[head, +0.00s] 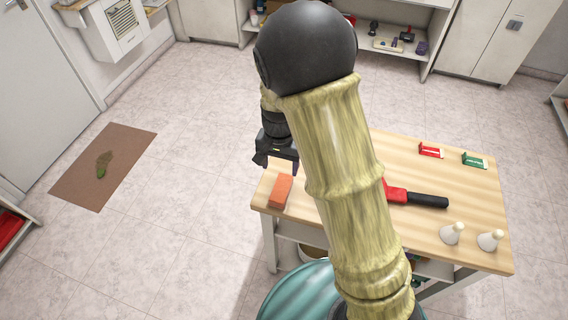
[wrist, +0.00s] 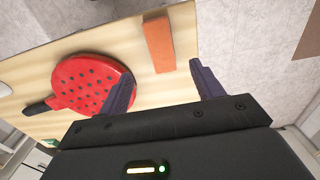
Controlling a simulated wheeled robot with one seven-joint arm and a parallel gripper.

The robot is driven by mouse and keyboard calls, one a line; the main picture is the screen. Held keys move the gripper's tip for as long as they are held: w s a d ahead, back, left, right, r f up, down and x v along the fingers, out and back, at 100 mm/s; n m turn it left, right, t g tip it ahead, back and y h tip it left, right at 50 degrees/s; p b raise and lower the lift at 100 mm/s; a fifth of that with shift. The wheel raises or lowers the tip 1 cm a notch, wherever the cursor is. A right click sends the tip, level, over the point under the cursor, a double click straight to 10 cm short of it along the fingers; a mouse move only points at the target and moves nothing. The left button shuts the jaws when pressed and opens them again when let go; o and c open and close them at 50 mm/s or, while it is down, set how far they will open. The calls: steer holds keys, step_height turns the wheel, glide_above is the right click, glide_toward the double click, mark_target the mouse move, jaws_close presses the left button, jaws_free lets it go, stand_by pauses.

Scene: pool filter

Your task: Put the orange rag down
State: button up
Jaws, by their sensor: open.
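The orange rag (head: 281,192) is a folded, brick-like block lying on the left end of the wooden table (head: 411,164). It also shows in the wrist view (wrist: 159,44), flat on the wood near the table's edge. My gripper (head: 276,160) is above that end of the table, just behind the rag in the head view. In the wrist view, its two dark fingers (wrist: 160,82) stand wide apart with nothing between them, and the rag lies beyond their tips, apart from them. My arm hides the middle of the table in the head view.
A red paddle with holes and a black handle (wrist: 88,84) lies on the table beside the rag. Red (head: 431,151) and green (head: 474,160) small boxes and two white cone-shaped pieces (head: 452,233) stand further right. A brown mat (head: 104,166) lies on the open floor at left.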

steer(key=s+d+r+n+t, duration=0.2)
steer(key=s+d+r+n, duration=0.2)
steer(key=s+d+r, duration=0.4)
steer(key=s+d, duration=0.3)
steer(key=d, duration=0.3)
steer(key=shift+s+r+t, duration=0.2)
steer(key=shift+s+t, duration=0.1)
